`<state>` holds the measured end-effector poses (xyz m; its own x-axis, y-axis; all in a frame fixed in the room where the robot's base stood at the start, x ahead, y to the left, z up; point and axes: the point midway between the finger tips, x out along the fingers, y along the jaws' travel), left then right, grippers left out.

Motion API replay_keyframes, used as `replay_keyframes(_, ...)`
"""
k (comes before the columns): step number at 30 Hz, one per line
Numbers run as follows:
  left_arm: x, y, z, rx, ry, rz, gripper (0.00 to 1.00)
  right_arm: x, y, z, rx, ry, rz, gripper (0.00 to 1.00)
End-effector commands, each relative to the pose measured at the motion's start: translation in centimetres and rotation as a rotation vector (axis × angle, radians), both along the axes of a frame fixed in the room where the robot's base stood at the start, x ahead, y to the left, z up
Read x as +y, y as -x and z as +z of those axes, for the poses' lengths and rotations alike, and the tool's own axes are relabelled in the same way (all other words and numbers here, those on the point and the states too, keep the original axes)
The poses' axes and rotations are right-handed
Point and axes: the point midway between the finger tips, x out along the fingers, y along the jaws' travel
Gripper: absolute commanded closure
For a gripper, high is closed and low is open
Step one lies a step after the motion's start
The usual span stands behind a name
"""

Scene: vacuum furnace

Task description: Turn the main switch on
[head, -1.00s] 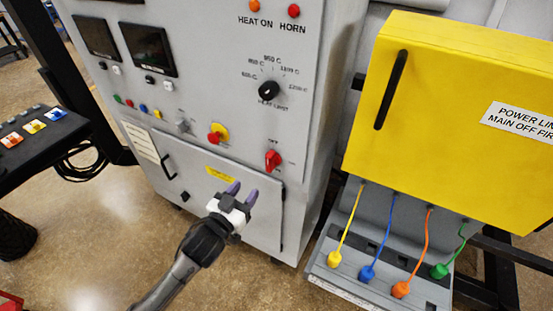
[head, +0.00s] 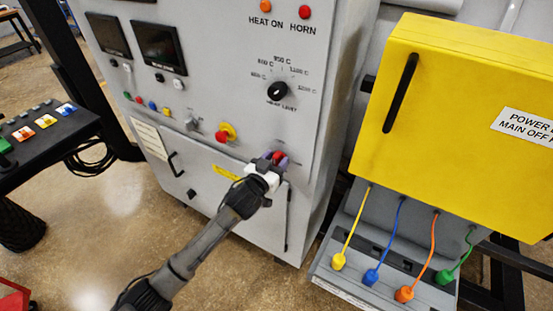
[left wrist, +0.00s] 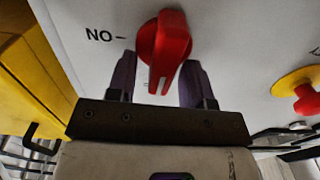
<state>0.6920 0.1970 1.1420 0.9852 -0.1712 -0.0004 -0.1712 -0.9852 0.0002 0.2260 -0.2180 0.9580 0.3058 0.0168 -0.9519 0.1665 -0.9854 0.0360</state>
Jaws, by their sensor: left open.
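The main switch is a red rotary knob (head: 278,156) low on the right side of the grey cabinet front (head: 225,100). In the left wrist view the red knob (left wrist: 164,45) stands between the two purple fingers, its grip pointing toward my gripper. A label beside it, seen upside down, reads "ON" (left wrist: 100,34). My left gripper (head: 274,161) is open, with a finger on each side of the knob; it also shows in the left wrist view (left wrist: 160,80). I cannot tell whether the fingers touch the knob. My right gripper is not in view.
A red button on a yellow base (head: 226,132) sits left of the switch, and the black heat limit knob (head: 278,91) above. A yellow box (head: 450,110) stands at right, over colored cables and plugs (head: 371,276). A button console (head: 45,135) is at left.

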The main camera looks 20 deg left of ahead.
Motion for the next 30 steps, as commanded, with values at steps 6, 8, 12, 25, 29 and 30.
replay_keyframes(6,-0.08,-0.58,0.05,-0.001,0.000,0.000,0.53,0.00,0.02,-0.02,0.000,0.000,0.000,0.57)
replay_keyframes(8,-0.09,-0.59,0.05,-0.001,0.000,0.000,0.53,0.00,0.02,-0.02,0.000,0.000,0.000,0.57)
replay_keyframes(12,-0.09,-0.58,0.04,-0.001,0.000,0.000,0.53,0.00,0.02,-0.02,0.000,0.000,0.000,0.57)
replay_keyframes(25,-0.09,-0.56,0.03,0.000,0.000,0.000,0.92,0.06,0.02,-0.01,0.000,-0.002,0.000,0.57)
replay_keyframes(29,-0.09,-0.55,0.03,0.000,0.000,0.000,1.00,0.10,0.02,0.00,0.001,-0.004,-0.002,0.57)
replay_keyframes(30,-0.09,-0.55,0.03,0.000,-0.001,0.000,1.00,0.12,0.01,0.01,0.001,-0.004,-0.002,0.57)
